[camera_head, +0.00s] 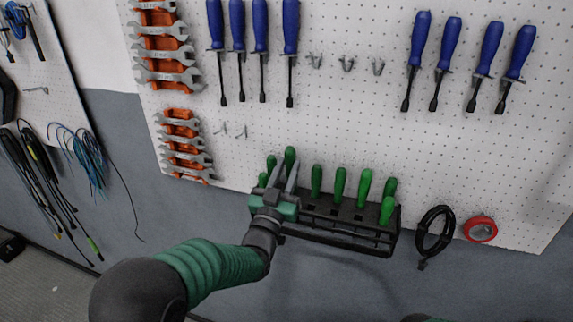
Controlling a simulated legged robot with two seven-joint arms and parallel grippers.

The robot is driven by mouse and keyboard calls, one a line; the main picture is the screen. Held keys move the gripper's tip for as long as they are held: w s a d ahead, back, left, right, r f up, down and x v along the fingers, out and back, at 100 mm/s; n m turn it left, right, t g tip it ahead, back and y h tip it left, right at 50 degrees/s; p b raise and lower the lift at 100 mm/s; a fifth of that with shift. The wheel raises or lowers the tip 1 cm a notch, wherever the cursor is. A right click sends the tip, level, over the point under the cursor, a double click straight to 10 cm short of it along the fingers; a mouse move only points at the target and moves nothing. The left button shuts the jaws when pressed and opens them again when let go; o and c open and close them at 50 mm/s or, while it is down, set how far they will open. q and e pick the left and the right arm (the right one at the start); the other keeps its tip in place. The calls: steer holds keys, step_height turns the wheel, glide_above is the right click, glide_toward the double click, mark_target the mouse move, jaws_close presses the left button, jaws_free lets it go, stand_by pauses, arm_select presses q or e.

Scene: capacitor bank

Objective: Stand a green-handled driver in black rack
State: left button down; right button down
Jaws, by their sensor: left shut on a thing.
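The black rack (340,236) is mounted at the lower edge of the white pegboard. Several green-handled drivers stand in it, such as one green handle (340,184) near its middle and another (386,210) at its right end. My left gripper (283,172) reaches in from the lower left over the left end of the rack. It is shut on a green-handled driver (290,155), whose handle top shows at the fingertips. The gripper hides that driver's shaft, so I cannot tell whether it sits in a slot. My right gripper is out of view.
Blue-handled drivers (261,28) hang on the pegboard above, with orange-held wrenches (166,54) at the left. A coiled black cable (434,232) and a red tape roll (481,229) hang right of the rack. Bare hooks (347,64) stick out above.

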mark_target(287, 177)
arm_select(q)
steer(key=shift+f, duration=0.7)
steer(key=shift+a+f+b, duration=0.25)
steer(key=shift+f+b, duration=0.35)
steer(key=shift+f, duration=0.65)
steer(key=shift+d+f+b, duration=0.1)
steer(key=shift+f+b, duration=0.3)
steer(key=shift+f, duration=0.8)
steer(key=shift+f+b, duration=1.2)
steer(key=shift+b, duration=0.2)
steer(key=c, duration=1.1)
jaws_free()
